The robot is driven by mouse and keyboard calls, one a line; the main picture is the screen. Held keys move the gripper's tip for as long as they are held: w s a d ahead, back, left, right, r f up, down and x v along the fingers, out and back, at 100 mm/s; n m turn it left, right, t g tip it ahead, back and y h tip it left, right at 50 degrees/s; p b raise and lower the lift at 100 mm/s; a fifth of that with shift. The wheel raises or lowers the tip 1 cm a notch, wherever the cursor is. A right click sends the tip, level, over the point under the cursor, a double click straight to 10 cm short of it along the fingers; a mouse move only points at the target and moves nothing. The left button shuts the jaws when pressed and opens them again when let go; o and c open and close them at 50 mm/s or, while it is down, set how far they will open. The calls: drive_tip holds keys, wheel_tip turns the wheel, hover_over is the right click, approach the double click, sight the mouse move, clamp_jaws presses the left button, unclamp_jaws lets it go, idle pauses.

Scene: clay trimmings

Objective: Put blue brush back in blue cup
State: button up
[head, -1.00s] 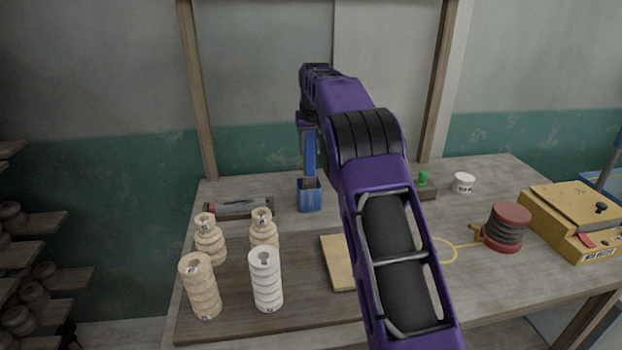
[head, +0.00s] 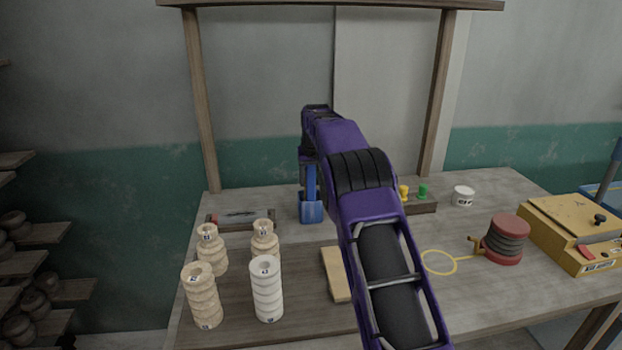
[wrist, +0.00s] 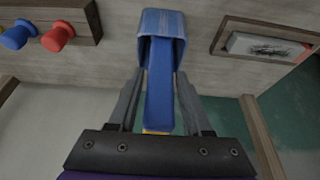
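The blue brush (head: 311,180) hangs upright from my gripper (head: 309,168), its lower end at the mouth of the blue cup (head: 311,213). In the wrist view the brush (wrist: 158,95) runs between the two fingers of my gripper (wrist: 160,82), which close on its sides. Its far end reaches into the opening of the blue cup (wrist: 163,22). How deep it sits is hidden. The cup stands upright on the table. My arm covers part of the gripper in the head view.
Stacked pale clay pieces (head: 266,290) stand at the front left. A shallow tray (head: 240,218) lies left of the cup. A rack with coloured knobs (head: 418,206), a white tub (head: 463,196), a red spool (head: 507,240) and a yellow box (head: 575,230) are on the right.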

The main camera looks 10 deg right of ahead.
drive_tip(key=shift+o, duration=1)
drive_tip(key=shift+f+b, duration=0.15)
drive_tip(key=shift+b, duration=0.3)
drive_tip(key=v, duration=1.7)
drive_tip(key=shift+s+r+p, duration=0.15)
drive_tip(key=shift+r+p, duration=0.2)
drive_tip(key=shift+p, duration=0.05)
drive_tip(key=shift+a+r, duration=0.1)
drive_tip(key=shift+a, duration=0.05)
